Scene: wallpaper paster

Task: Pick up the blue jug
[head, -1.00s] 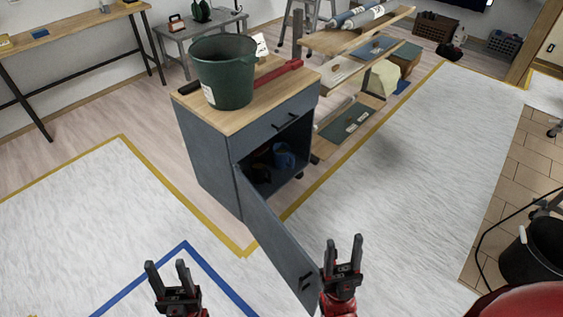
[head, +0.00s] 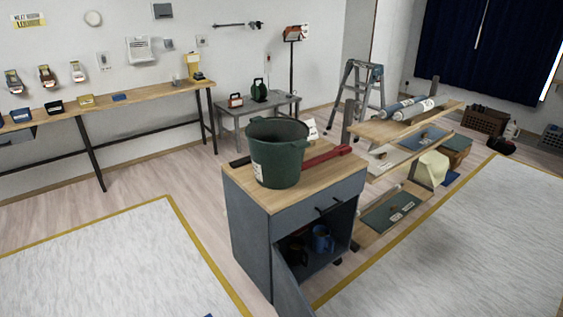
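The blue jug (head: 322,239) stands inside the open lower compartment of the grey cabinet (head: 250,240), on the right side of that space. A dark item (head: 297,250) sits to its left in shadow; I cannot tell what it is. The cabinet door (head: 290,295) hangs open toward me, its lower part cut off by the picture's bottom edge. Neither of my grippers shows in the head view now.
A green bucket (head: 277,153) and a red tool (head: 325,158) rest on the cabinet's wooden top. A shelf rack (head: 410,130) with rolls stands right behind it. A long workbench (head: 140,98) runs along the left wall.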

